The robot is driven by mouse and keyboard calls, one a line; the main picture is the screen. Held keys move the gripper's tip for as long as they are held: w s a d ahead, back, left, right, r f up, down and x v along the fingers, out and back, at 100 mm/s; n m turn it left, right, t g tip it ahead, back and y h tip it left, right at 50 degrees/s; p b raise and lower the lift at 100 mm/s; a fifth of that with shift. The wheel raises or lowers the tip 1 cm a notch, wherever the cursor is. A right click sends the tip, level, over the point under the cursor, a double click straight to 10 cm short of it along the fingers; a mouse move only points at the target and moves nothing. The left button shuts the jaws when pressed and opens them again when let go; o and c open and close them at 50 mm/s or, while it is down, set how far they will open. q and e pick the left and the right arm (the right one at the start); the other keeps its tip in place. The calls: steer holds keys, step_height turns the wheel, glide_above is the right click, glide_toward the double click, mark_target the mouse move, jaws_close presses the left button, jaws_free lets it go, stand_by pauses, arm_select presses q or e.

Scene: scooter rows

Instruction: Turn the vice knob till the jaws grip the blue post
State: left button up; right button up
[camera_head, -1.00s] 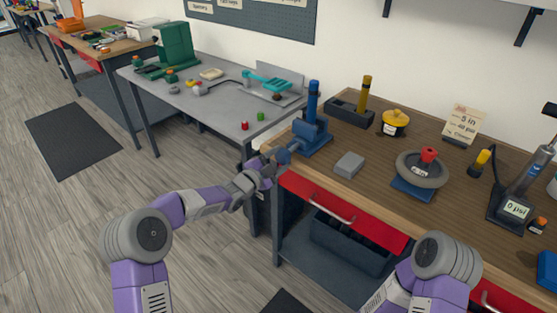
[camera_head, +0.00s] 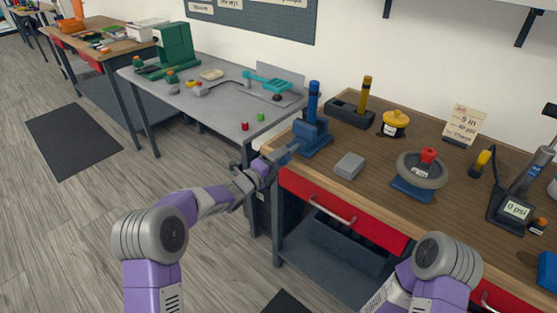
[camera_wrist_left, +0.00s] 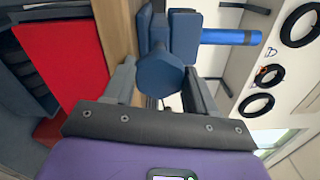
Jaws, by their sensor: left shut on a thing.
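The blue vice (camera_head: 316,138) stands at the left corner of the wooden bench. The blue post (camera_head: 313,100) rises upright from it. In the left wrist view the vice jaws (camera_wrist_left: 184,35) show beside the post (camera_wrist_left: 230,37); whether they touch it is hard to tell. The faceted vice knob (camera_wrist_left: 160,76) faces the wrist camera. My left gripper (camera_head: 277,158) is at the vice's front left, shut on the knob, with a finger on each side of it. My right gripper is out of view; only part of that arm shows.
A grey block (camera_head: 349,165) lies right of the vice. A dark holder with a yellow post (camera_head: 366,92) stands behind. A wheel (camera_head: 421,170) sits farther right. A red drawer (camera_head: 342,212) is below the bench edge. A grey table (camera_head: 215,108) stands left.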

arm_select(q)
steer(key=shift+m, duration=0.5)
steer(key=o, duration=1.1)
steer(key=shift+c, duration=0.2)
steer(key=p+v, duration=0.1)
steer(key=v, duration=0.6)
steer(key=shift+s, duration=0.2)
steer(key=shift+a, duration=0.15)
